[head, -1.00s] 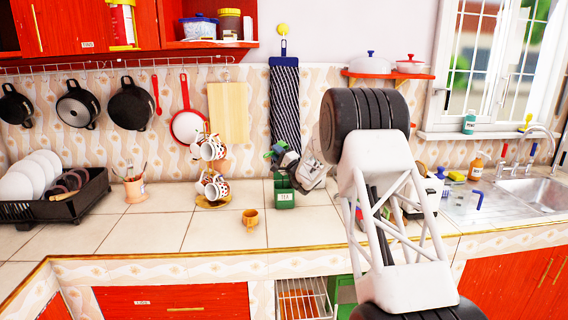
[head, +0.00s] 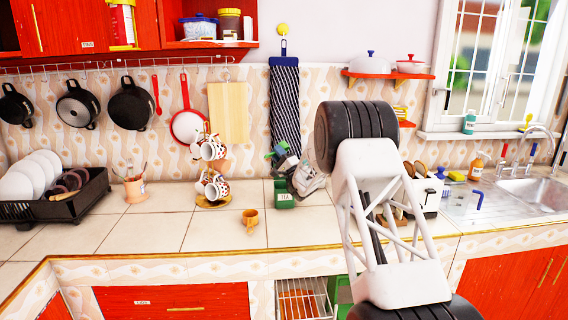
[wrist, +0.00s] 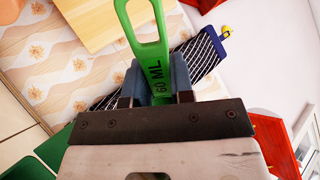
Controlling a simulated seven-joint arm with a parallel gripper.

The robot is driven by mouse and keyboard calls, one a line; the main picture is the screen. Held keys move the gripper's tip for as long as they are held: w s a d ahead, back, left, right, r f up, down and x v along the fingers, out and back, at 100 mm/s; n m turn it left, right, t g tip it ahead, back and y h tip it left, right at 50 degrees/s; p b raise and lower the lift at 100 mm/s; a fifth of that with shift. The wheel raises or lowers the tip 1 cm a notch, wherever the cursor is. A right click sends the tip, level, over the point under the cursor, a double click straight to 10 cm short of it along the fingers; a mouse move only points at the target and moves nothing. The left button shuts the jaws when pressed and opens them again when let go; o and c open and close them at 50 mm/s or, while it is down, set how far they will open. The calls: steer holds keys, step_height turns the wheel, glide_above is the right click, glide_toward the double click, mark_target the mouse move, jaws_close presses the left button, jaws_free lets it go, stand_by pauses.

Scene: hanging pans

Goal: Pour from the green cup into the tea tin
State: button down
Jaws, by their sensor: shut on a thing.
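The green cup's handle (wrist: 158,80), marked 60 ML with a long loop, stands between my gripper's fingers in the wrist view. My gripper (wrist: 158,92) is shut on this handle. In the head view my gripper (head: 284,160) is just above the tea tin, with green parts of the cup (head: 279,149) beside the fingers. The cup's bowl and its contents cannot be made out. The green tea tin (head: 284,198), labelled TEA, stands upright on the counter below my gripper. The inside of the tin is hidden.
A mug tree (head: 213,188) and a small orange-brown cup (head: 250,218) stand left of the tin. A striped cloth (head: 285,105) and a cutting board (head: 227,112) hang behind. A toaster (head: 428,197) is to the right, past my arm.

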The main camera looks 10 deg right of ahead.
steer(key=shift+w+a+r+g+h, duration=0.1)
steer(key=shift+w+a+g+h, duration=0.05)
steer(key=shift+g+h, duration=0.5)
steer(key=shift+w+a+g+h, duration=0.1)
steer(key=shift+w+g+h, duration=0.05)
steer(key=shift+g+h, duration=0.5)
steer(key=shift+a+g, duration=0.1)
steer(key=shift+g, duration=0.3)
steer(key=g+h, duration=0.2)
steer(key=w+g+h, duration=0.1)
steer(key=g, duration=0.1)
steer(key=shift+a+h, duration=0.4)
steer(key=shift+w+a+g+h, duration=0.55)
steer(key=shift+g+h, duration=0.15)
steer(key=shift+w+a+f+g+h, duration=0.15)
steer(key=shift+w+f+g+h, duration=0.1)
steer(key=shift+g+h, duration=0.6)
steer(key=shift+w+a+f+g+h, duration=0.15)
steer(key=shift+f+g+h, duration=0.1)
steer(key=shift+g+h, duration=0.6)
steer(key=shift+w+a+f+g+h, duration=0.25)
steer(key=shift+g+h, duration=0.25)
steer(key=shift+g, duration=0.3)
